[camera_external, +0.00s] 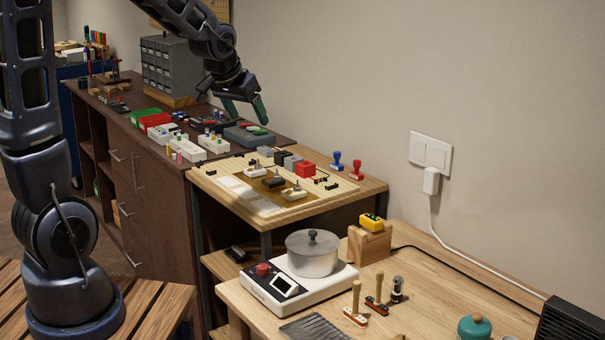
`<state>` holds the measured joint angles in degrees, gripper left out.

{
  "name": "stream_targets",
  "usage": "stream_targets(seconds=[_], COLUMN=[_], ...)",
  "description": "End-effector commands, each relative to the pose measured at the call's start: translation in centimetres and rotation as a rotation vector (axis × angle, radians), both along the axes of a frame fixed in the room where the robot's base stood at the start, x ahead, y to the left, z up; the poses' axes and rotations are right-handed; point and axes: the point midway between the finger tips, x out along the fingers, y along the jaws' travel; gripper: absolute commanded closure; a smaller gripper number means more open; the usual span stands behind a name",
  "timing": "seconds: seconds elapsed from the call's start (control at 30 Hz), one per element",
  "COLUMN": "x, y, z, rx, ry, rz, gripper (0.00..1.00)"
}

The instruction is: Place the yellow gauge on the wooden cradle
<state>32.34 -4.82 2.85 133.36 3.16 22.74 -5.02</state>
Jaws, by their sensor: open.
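The yellow gauge (372,221), with dark markings, sits on top of the wooden cradle (369,247). The cradle is a light brown block on the near right wooden table, just behind the pot. The gauge looks slightly tilted and rests on the cradle's upper face. My gripper (246,110) is open, with dark fingers that have green tips. It hangs high over the dark cabinet at the back, well away from the gauge and cradle. Nothing shows between its fingers.
A white hot plate (286,292) with a lidded metal pot (312,252) stands left of the cradle. Wooden-handled stamps (356,303) and a teal jar (474,328) stand in front. The middle table (345,198) holds small blocks. A cable runs along the wall.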

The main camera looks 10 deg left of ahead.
Motion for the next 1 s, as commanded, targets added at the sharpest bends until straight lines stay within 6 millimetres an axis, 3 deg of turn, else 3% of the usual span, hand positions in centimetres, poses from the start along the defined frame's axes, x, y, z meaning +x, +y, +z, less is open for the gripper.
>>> stream_targets(seconds=[0.03,0.2,0.5,0.8,1.0], x=[-0.4,-2.9,-9.1,-16.7,-20.2], y=[2.0,7.9,16.8,22.9,24.7], z=[1.2,3.8,7.2,8.7,8.8], rx=[-0.002,0.006,0.014,0.022,0.024], ry=[-0.001,0.017,0.046,0.077,0.093], rz=[0.029,0.115,0.263,0.401,0.458], gripper=[0.25,0.25,0.25,0.25,0.25])
